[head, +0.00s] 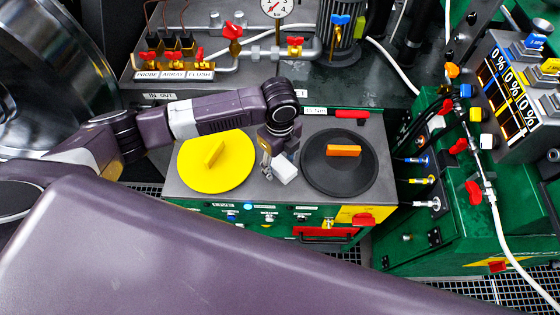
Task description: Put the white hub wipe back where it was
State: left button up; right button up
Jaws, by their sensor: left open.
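The white hub wipe (285,168) is a small white block on the grey cabinet top (268,190), between a yellow round lid and a black round lid. My left gripper (270,160) points down just beside the wipe, at its left and upper side. It is open. The gripper is small and partly hidden under my wrist, so I cannot tell whether a finger touches the wipe. My right gripper is not in view.
The yellow lid (225,172) with its raised handle is left of the gripper. The black lid (338,175) with an orange handle (343,151) is to the right. Valves and pipes (265,52) stand behind. A green console (440,235) with hoses is at right.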

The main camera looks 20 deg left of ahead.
aim_at(280, 164)
pick_arm(q)
jog(key=shift+r, duration=0.15)
notch_tip(280, 164, up, 12)
jog(key=b, duration=0.1)
jog(key=shift+b, duration=0.4)
jog(key=shift+s, duration=0.1)
